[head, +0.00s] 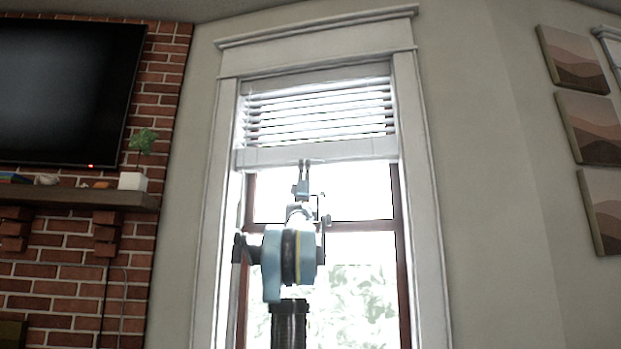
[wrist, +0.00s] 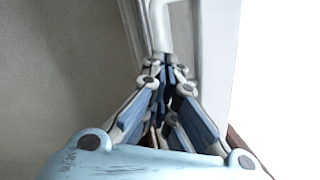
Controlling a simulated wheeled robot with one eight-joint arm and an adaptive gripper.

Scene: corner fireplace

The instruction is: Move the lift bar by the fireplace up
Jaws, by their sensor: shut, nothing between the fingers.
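The lift bar (head: 345,150) is the white bottom rail of the window blind, level across the upper part of the window with the slats (head: 320,110) bunched above it. My gripper (head: 303,163) points up at the rail's underside near its middle. The tips touch the rail or are very close; I cannot tell which. In the wrist view my gripper (wrist: 166,60) has its fingers together with nothing held. A white bar (wrist: 160,25), apparently the rail seen along its length, is at the fingertips.
A white window frame (head: 432,220) surrounds the blind. At left, a brick wall holds a television (head: 65,90) and a mantel shelf (head: 80,196) with a potted plant (head: 133,180). Several pictures (head: 588,127) hang on the right wall. The glass below the rail is uncovered.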

